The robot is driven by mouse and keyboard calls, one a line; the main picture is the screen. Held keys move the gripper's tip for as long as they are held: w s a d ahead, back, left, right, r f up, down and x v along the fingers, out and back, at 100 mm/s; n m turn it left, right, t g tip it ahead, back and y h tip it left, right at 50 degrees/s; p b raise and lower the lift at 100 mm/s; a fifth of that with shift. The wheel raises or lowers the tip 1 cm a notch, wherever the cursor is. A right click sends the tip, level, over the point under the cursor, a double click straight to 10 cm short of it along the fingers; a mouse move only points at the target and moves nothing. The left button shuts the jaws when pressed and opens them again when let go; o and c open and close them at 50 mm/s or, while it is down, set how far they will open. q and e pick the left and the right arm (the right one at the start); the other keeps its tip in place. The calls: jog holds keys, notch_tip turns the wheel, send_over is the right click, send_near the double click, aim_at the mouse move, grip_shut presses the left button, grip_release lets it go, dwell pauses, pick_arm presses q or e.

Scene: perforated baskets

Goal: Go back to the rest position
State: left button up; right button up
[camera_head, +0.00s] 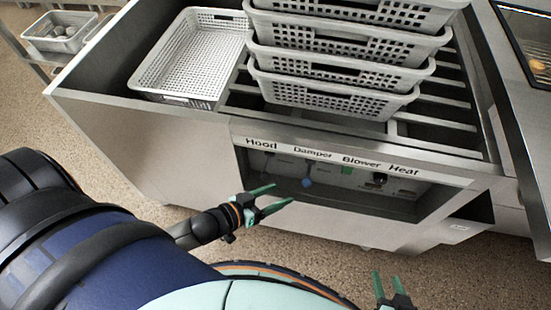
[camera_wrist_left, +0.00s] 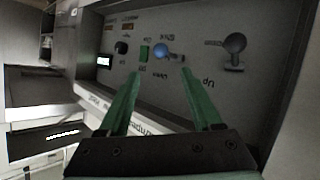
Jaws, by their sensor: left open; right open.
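My left gripper (camera_head: 272,199) is open and empty in the head view, in front of the lower left part of the control panel recess. Its green fingers also show in the left wrist view (camera_wrist_left: 160,98), apart, with the panel beyond them and nothing between them. My right gripper (camera_head: 384,288) shows at the bottom edge of the head view, its two green fingers apart and empty, over the floor. The control panel (camera_head: 340,184) has a blue knob (camera_head: 307,182), a green button (camera_head: 347,169) and labels reading Hood, Damper, Blower and Heat.
A metal counter (camera_head: 150,135) carries a stack of perforated grey baskets (camera_head: 335,95) and a single empty basket (camera_head: 195,60) on its left. Another basket with items (camera_head: 60,32) stands on a rack at upper left. Speckled floor (camera_head: 450,265) is open in front of the counter.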

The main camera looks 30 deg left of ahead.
pick_arm(q)
jog(key=s+r+g+y+p, duration=0.2)
jog(key=s+r+y+p, duration=0.1)
jog(key=s+p, duration=0.3)
jog(key=shift+s+d+r+g+p, duration=0.2)
jog(key=shift+s+r+g+p, duration=0.3)
jog(key=shift+r, duration=0.3)
jog(key=shift+w, duration=0.15)
dwell(0.4)
